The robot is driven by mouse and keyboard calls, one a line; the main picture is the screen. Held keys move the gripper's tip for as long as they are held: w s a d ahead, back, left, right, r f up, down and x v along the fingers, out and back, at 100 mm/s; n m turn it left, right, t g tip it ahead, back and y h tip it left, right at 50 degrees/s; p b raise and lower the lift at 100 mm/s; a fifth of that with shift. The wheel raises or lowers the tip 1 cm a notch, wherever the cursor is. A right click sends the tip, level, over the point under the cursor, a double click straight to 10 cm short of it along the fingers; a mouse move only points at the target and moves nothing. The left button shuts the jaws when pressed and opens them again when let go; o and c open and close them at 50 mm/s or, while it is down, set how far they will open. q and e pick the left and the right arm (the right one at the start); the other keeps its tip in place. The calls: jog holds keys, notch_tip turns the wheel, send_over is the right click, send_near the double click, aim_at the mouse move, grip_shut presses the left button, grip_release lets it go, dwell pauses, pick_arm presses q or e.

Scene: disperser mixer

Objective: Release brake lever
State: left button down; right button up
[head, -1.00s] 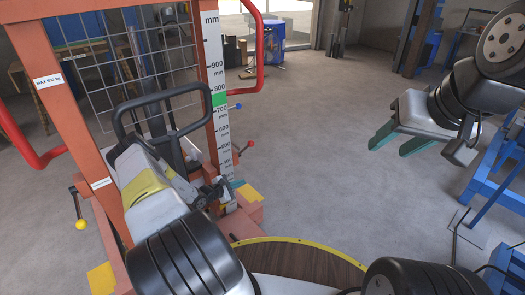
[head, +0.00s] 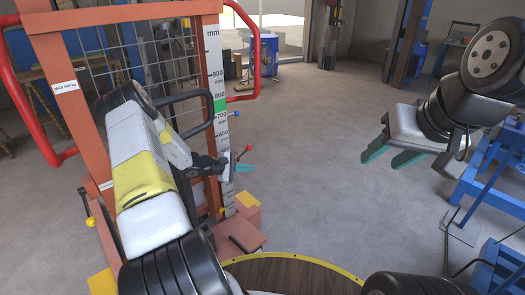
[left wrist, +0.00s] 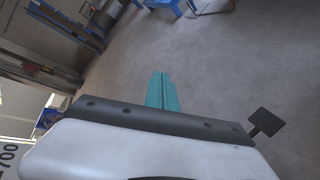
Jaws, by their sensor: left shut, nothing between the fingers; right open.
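Several ball-ended levers stick out of the orange lift frame: one with a red ball (head: 249,148), one with a blue ball (head: 236,114) and one with a yellow ball (head: 88,222). I cannot tell which is the brake lever. My left gripper (head: 246,168) has its teal fingers together and empty, in front of the frame's right post. In the picture its fingertips are just below the red ball; contact cannot be told. The shut fingers also show in the left wrist view (left wrist: 162,92). My right gripper (head: 388,150) is open and empty, over clear floor at the right.
The orange frame carries a height scale (head: 217,95), wire mesh and red side handles (head: 247,50). A dark pedal-like part (head: 242,243) is at its base. A round wooden platform (head: 285,272) lies in front. Blue equipment (head: 492,195) stands at right; the middle floor is clear.

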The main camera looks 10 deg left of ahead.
pick_arm(q)
jog(key=s+d+r+m+g, duration=0.2)
jog(key=s+d+r+m, duration=0.1)
jog(key=r, duration=0.5)
jog(key=shift+d+r, duration=0.25)
jog(key=shift+d, duration=0.15)
jog(key=shift+s, duration=0.1)
